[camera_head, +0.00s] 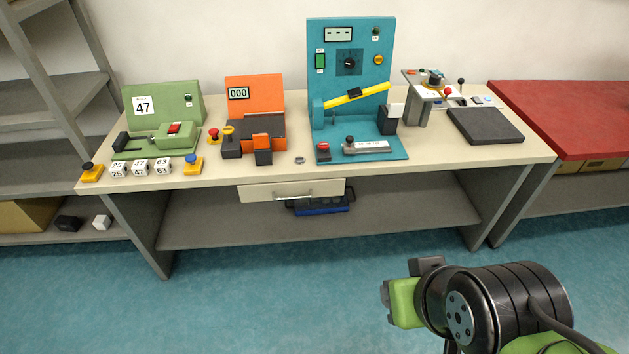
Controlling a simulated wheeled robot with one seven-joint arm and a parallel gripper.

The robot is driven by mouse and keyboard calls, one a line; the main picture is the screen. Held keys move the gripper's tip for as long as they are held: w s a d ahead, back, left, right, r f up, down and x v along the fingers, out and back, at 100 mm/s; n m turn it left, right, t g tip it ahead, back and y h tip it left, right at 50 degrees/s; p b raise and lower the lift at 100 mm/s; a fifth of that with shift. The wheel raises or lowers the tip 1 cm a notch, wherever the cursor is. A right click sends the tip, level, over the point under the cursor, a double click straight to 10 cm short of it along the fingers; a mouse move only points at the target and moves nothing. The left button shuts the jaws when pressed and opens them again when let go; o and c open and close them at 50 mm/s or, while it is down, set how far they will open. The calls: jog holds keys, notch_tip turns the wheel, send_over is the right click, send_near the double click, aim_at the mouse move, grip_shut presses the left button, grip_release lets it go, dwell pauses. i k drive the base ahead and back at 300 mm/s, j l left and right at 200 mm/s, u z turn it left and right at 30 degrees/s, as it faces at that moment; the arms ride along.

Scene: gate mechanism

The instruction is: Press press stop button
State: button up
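No label reading "press stop" can be made out, and several red controls are in view. A red mushroom button (214,133) stands between the green and orange machines. A red button on a dark block (323,150) sits at the front left of the teal gate panel's base. A red knob (448,92) is on the small raised stand at the right.
The beige table (225,178) holds the green machine (160,103), the orange machine (257,92) and the teal panel (350,35) with a yellow bar (365,94). Yellow-based buttons and number cubes line its left front. A red-topped bench (565,115) stands right. Blue floor is clear.

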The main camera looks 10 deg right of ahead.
aim_at(214, 132)
jog(key=i+j+u, duration=0.3)
jog(key=i+u, duration=0.6)
jog(key=i, duration=0.15)
jog(key=i+u, duration=0.4)
jog(key=i, duration=0.2)
jog(key=i+l+u, duration=0.45)
jog(key=i+j, duration=0.05)
jog(key=j, duration=0.05)
